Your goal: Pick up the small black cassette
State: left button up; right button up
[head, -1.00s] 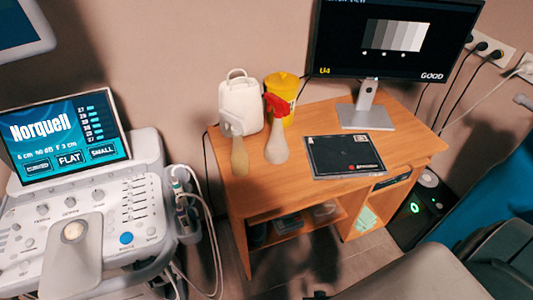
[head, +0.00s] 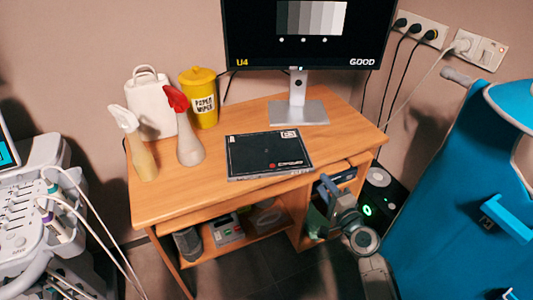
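A flat black cassette (head: 262,153) with a pale edge, a white label and a small red mark lies on the wooden desk (head: 190,203), near its front edge. Nothing is on top of it. My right gripper (head: 325,197) is in front of the desk's right part, below and to the right of the cassette and apart from it. It is small and seen at an angle, so I cannot tell how far its fingers are apart. My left gripper is not in view.
Two spray bottles (head: 190,145), a white jug (head: 152,103) and a yellow wipes tub (head: 204,105) stand left of the cassette. A monitor (head: 310,35) stands behind it.

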aim_at(313, 170)
jog(key=x, duration=0.6)
jog(key=shift+d+f, duration=0.1)
jog(key=shift+f, duration=0.15)
jog(key=shift+w, duration=0.3)
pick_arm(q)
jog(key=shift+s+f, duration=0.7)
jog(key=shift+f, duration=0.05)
pick_arm(e)
jog(key=shift+c, duration=0.2)
grip_shut()
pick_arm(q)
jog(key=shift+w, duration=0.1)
